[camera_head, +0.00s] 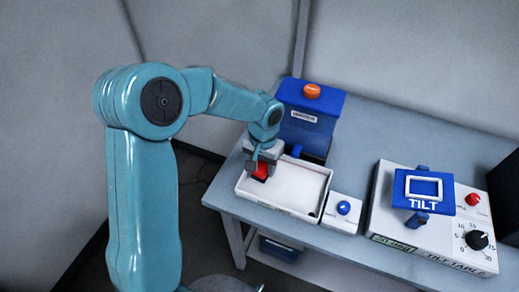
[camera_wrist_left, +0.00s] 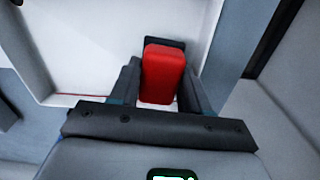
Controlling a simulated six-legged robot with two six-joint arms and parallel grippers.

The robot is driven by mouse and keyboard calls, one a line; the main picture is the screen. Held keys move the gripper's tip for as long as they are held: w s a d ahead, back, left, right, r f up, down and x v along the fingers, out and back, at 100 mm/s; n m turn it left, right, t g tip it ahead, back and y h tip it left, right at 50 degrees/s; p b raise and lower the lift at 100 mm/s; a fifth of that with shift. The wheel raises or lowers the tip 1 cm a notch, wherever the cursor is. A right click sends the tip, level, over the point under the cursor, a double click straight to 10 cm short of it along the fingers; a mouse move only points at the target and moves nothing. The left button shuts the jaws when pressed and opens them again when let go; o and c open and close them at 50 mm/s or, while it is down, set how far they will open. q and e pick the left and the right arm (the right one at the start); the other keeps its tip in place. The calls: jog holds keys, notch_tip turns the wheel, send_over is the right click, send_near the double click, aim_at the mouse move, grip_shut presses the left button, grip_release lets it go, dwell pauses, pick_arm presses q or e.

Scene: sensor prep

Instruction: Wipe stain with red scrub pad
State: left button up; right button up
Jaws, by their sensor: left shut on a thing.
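The red scrub pad (camera_head: 261,171) is held by my left gripper (camera_head: 262,165) at the left end of a white tray (camera_head: 286,209). In the left wrist view the red pad (camera_wrist_left: 163,73) stands between the two dark fingers of my left gripper (camera_wrist_left: 160,88), which are shut on it. A dark edge shows just beyond the pad; I cannot tell what it belongs to. Whether the pad touches the tray floor is hard to tell. I cannot make out a clear stain; a small dark green spot (camera_head: 312,212) sits at the tray's front right corner. My right gripper is not in view.
A blue device (camera_head: 310,118) with an orange knob stands behind the tray. A small white box (camera_head: 343,211) with a blue button is right of it. A white tilt table unit (camera_head: 432,240) with a blue top stands further right. The grey table's front edge runs close to the tray.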

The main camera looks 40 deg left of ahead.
pick_arm(q)
jog(key=shift+d+r, duration=0.3)
jog(key=shift+r, duration=0.15)
jog(key=shift+r+p, duration=0.25)
jog(key=shift+p, duration=0.1)
jog(key=shift+a+r+p, duration=0.25)
jog(key=shift+r+p, duration=0.35)
jog(key=shift+r, duration=0.15)
jog(key=shift+d+r+p, duration=0.25)
jog(key=shift+r+p, duration=0.5)
jog(key=shift+r, duration=0.45)
jog(key=shift+a+r, duration=0.25)
jog(key=shift+r, duration=0.05)
jog(key=shift+d, duration=0.1)
